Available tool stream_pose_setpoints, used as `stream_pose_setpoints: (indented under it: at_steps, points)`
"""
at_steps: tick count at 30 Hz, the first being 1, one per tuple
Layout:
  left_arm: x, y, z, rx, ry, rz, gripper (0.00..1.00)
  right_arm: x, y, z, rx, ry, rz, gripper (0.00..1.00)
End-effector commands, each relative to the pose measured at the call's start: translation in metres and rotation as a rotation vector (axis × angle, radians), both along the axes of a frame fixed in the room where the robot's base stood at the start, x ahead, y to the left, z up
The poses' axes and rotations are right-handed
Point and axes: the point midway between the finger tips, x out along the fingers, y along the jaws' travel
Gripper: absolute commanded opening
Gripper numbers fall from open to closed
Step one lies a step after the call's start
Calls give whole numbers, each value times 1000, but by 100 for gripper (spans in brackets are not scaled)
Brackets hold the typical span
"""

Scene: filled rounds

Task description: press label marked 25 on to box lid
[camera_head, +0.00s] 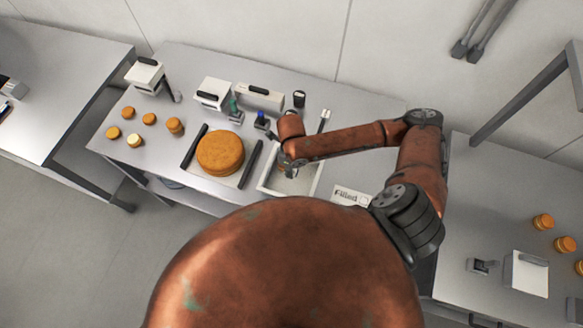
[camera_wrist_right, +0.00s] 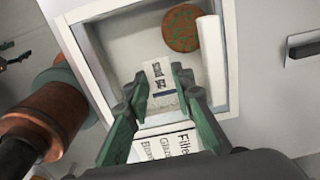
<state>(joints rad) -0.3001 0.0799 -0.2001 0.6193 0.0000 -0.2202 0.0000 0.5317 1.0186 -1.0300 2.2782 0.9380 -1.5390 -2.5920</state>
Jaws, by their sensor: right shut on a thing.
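My right gripper (camera_head: 289,168) is over the white open-topped box (camera_head: 315,180) at the front of the middle table. In the right wrist view its green-padded fingers (camera_wrist_right: 165,90) are shut on a small white label (camera_wrist_right: 158,72) with dark print, too small to read surely. The label hangs over the box interior, apart from its far wall. The box (camera_wrist_right: 120,42) holds a brown round (camera_wrist_right: 181,28) with green marks and a white bar (camera_wrist_right: 212,60) along its right side. I see no separate lid. My left gripper is not in view.
A large brown round (camera_head: 220,153) lies between two black bars left of the box. A "Filled" card (camera_head: 350,196) lies right of it. White dispensers (camera_head: 213,94) and small bottles stand behind. Small rounds (camera_head: 149,118) lie at the left. A side table (camera_head: 480,220) is at the right.

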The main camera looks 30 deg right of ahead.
Motion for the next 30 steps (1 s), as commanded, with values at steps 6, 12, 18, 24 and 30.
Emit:
stream_pose_setpoints:
  at_steps: [6, 12, 18, 24, 30]
  points:
    - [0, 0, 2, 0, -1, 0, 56, 0, 0, 1, 0, 0, 0, 14]
    - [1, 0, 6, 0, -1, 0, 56, 0, 0, 1, 0, 0, 0, 14]
    - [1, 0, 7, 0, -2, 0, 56, 0, 0, 0, -1, 1, 0, 14]
    - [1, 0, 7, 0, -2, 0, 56, 0, 0, 0, 0, 0, 0, 14]
    - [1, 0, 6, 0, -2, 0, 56, 0, 0, -1, 0, 0, 0, 14]
